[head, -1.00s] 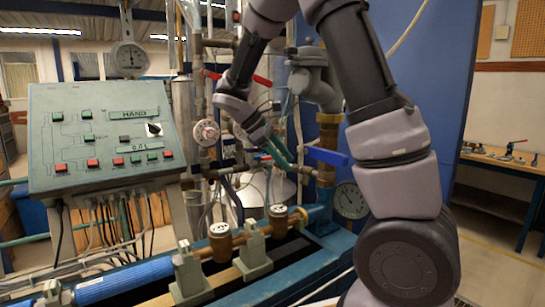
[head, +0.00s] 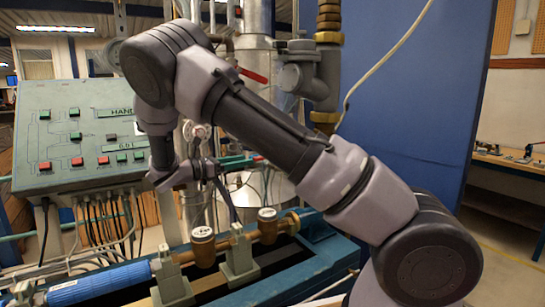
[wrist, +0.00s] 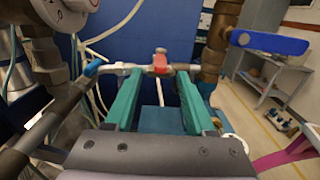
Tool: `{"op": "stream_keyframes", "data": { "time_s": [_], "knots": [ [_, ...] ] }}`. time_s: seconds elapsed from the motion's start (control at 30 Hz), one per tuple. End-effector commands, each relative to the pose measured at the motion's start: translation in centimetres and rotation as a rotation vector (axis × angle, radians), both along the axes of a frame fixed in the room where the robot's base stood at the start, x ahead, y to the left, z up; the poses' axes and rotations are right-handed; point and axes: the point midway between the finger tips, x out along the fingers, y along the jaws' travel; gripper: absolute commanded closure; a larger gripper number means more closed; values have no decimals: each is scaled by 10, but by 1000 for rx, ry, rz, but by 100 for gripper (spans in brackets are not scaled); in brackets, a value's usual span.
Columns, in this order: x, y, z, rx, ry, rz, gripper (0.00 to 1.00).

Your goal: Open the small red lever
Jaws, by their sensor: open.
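The small red lever (wrist: 160,63) is in the wrist view, on a pale horizontal pipe (wrist: 120,68). It shows ahead of my gripper (wrist: 160,76), between the tips of its two green fingers. The fingers are spread wide, with nothing held between them. I cannot tell how far the lever is from the tips. In the head view my arm hides most of the gripper; a green finger (head: 236,161) shows beside a small red spot (head: 258,158), which may be the lever.
A blue lever (wrist: 270,42) on a brass valve (wrist: 218,45) stands right of the fingers. Pipework (wrist: 65,50) crowds the left. A larger red handle (head: 253,75) is above my forearm in the head view. The control panel (head: 60,125) is at the left.

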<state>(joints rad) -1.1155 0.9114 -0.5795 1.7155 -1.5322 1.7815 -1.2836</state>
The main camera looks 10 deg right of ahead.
Motion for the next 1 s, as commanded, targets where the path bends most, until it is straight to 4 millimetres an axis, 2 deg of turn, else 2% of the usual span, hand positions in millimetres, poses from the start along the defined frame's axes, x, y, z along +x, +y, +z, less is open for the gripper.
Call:
{"op": "stream_keyframes", "data": {
  "time_s": [0.3, 0.5, 0.7, 0.97, 1.0],
  "knots": [
    [17, -56, 0, 3, 2, -6, 45],
    [26, -84, 0, 4, 0, -4, 45],
    [31, -96, 0, 5, 0, -3, 45],
    [31, -97, 0, 4, -1, -2, 45],
    [31, -97, 0, 4, -1, -2, 60]
  ]
}}
